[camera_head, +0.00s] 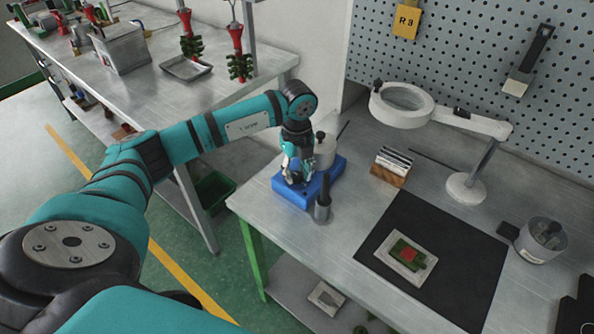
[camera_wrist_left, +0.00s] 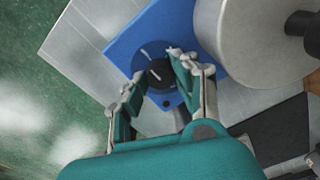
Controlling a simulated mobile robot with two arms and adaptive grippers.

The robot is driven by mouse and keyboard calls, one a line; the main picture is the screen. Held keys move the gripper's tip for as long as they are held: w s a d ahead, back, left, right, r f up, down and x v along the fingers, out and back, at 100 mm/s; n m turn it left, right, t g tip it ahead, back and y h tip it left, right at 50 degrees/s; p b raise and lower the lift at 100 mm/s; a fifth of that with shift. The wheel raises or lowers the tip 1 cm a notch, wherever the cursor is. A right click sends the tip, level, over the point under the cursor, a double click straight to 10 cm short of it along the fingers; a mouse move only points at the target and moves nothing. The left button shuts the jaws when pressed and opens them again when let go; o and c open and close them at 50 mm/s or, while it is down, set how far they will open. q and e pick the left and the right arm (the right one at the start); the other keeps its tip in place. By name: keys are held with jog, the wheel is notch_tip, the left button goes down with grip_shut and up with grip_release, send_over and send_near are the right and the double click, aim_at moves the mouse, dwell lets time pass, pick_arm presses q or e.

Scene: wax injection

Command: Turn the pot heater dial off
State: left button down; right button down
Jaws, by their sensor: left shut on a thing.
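The pot heater is a blue box (camera_head: 292,193) at the left corner of the bench, with a metal pot (camera_head: 326,152) on it. It also shows in the left wrist view as a blue surface (camera_wrist_left: 130,42) with the grey pot (camera_wrist_left: 252,38) at the right. The black dial (camera_wrist_left: 158,76) sits on the blue face, with a white mark beside it. My left gripper (camera_head: 297,176) is at the heater's front. In the left wrist view, its fingers (camera_wrist_left: 157,84) are on both sides of the dial, shut on it. The fingers partly hide the dial. My right gripper is not in view.
A dark cylindrical tool (camera_head: 322,206) stands just right of the heater. A card holder (camera_head: 391,168), a magnifier lamp (camera_head: 467,187) and a black mat (camera_head: 462,252) with a small mould piece lie further right. A second bench (camera_head: 150,85) stands at the left.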

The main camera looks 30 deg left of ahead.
aim_at(297, 175)
pick_arm(q)
jog(key=shift+w+r, duration=0.1)
jog(key=shift+r, duration=0.05)
jog(key=c, duration=1)
grip_release()
notch_tip(297, 175, up, 12)
